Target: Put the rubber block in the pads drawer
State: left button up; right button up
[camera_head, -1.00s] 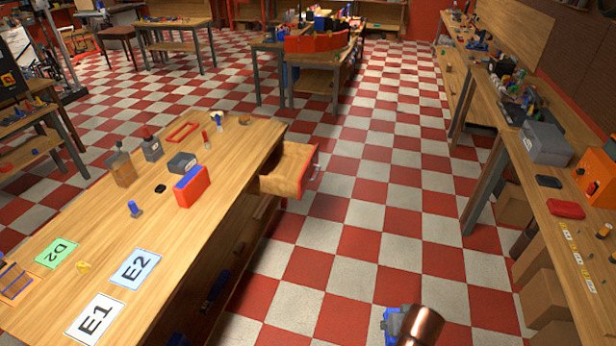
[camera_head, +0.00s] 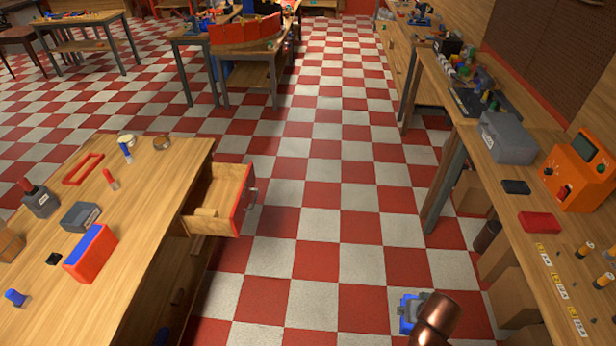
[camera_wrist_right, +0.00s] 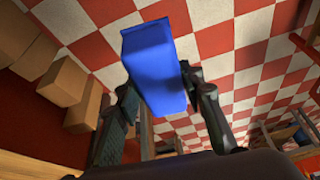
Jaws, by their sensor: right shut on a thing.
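My right gripper (camera_wrist_right: 160,92) is shut on a blue block (camera_wrist_right: 155,60), one finger on each side, in the right wrist view. The blue block also shows at the bottom of the head view (camera_head: 408,310), beside my copper-coloured arm link, above the floor. I take it for the rubber block; no label on it is readable. An open drawer (camera_head: 243,200) with a red-edged front and grey handle sticks out from the right side of the left workbench. My left gripper is not in view.
The left workbench (camera_head: 150,200) carries a red and blue box (camera_head: 90,252), a grey box (camera_head: 80,217) and a red frame (camera_head: 83,168). The right bench (camera_head: 490,190) holds a grey case (camera_head: 508,137) and an orange device (camera_head: 578,172). The checkered floor (camera_head: 310,220) between them is clear.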

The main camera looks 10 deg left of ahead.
aim_at(214, 203)
jog(key=u, duration=0.25)
jog(key=i, duration=1.15)
jog(key=u, duration=1.45)
jog(key=i, duration=0.7)
jog(key=u, duration=0.75)
